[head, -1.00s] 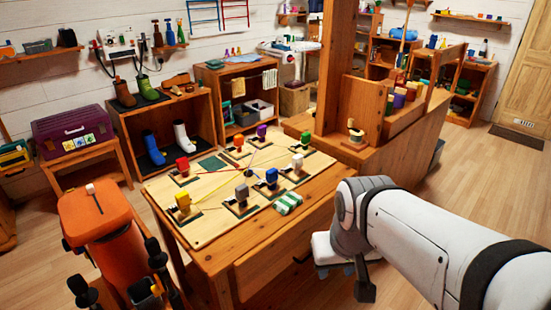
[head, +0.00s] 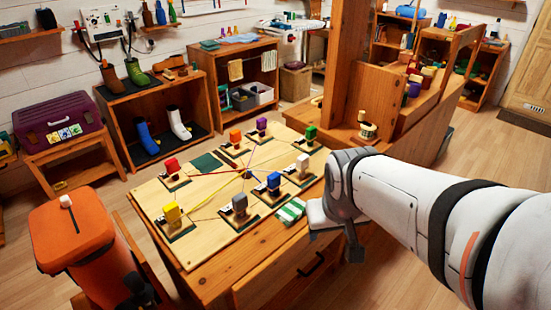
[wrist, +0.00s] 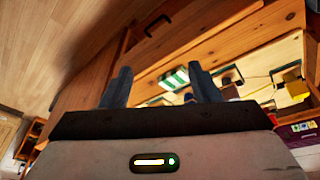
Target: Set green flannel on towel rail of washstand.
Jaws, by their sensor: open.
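A wooden stand (head: 246,85) at the back, seemingly the washstand, has a beige cloth (head: 236,70) and a whitish cloth (head: 268,61) hanging along its upper front; the rail itself is too small to make out. A small dark green folded item (head: 210,45) lies on its top left; I cannot tell whether it is the green flannel. A green-and-white striped cloth (head: 291,211) lies on the near worktable. It also shows in the wrist view (wrist: 175,78), beyond my gripper (wrist: 163,82). My gripper is open, its two dark fingers apart with nothing held, near the worktable's right edge.
The worktable (head: 225,262) carries a board with several coloured blocks and strings. An orange bin-like object (head: 72,230) stands at left. A boot shelf (head: 160,110) and a wooden post (head: 345,70) flank the stand. Open floor (head: 460,160) lies at right.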

